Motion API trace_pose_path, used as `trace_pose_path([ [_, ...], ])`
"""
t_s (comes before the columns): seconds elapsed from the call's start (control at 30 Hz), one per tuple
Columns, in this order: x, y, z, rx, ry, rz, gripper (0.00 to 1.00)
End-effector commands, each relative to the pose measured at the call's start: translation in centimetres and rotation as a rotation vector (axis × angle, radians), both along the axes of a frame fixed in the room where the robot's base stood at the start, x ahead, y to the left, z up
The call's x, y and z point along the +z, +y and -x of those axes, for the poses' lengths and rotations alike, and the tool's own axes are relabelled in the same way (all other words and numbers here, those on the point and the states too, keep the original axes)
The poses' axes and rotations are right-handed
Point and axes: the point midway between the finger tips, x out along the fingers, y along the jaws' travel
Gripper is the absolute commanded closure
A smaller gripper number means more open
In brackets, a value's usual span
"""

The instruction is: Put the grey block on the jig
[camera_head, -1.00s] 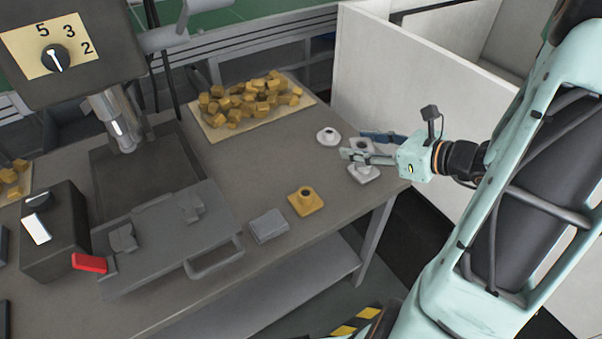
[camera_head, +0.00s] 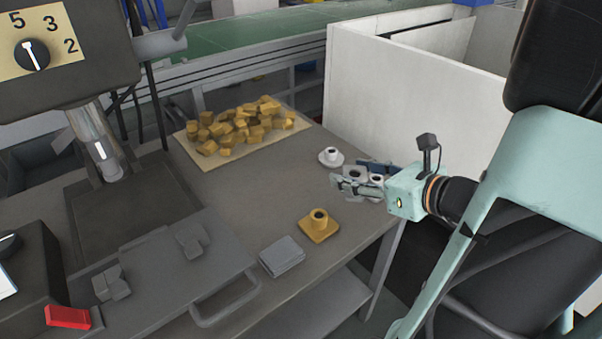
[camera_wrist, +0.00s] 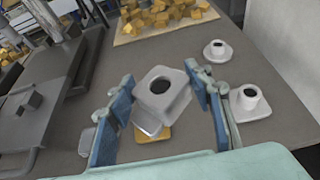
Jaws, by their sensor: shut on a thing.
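A white round flanged piece (camera_head: 330,157) and a white square one (camera_wrist: 250,103) stand near my gripper. A yellow block (camera_head: 319,227) and a flat grey slab (camera_head: 282,257) lie between gripper and plate. Yellow pieces heap on a tray (camera_head: 225,160). White panels (camera_head: 410,95) rise behind.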

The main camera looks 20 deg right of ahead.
Motion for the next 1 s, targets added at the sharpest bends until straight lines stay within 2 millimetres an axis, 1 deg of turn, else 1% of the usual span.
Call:
trace_pose_path([
  [0.07, -0.6, 0.1, -0.9, 0.002, -0.001, -0.001, 0.85],
  [0.17, -1.7, 0.4, -3.0, 0.003, 0.001, -0.002, 0.85],
  [0.4, -4.3, 1.0, -9.1, 0.005, 0.001, -0.004, 0.85],
  [0.5, -6.4, 1.0, -10.5, 0.003, 0.002, -0.005, 0.85],
  [0.6, -7.7, 1.1, -11.7, 0.002, 0.001, -0.004, 0.85],
  [0.7, -8.6, 1.2, -12.5, 0.002, 0.000, -0.002, 0.85],
  [0.87, -9.1, 1.1, -13.1, 0.001, -0.002, 0.000, 0.85],
  [0.97, -9.9, 1.2, -13.7, 0.001, 0.000, -0.002, 0.85],
  [1.0, -10.6, 1.2, -13.8, -0.001, 0.002, -0.004, 0.85],
])
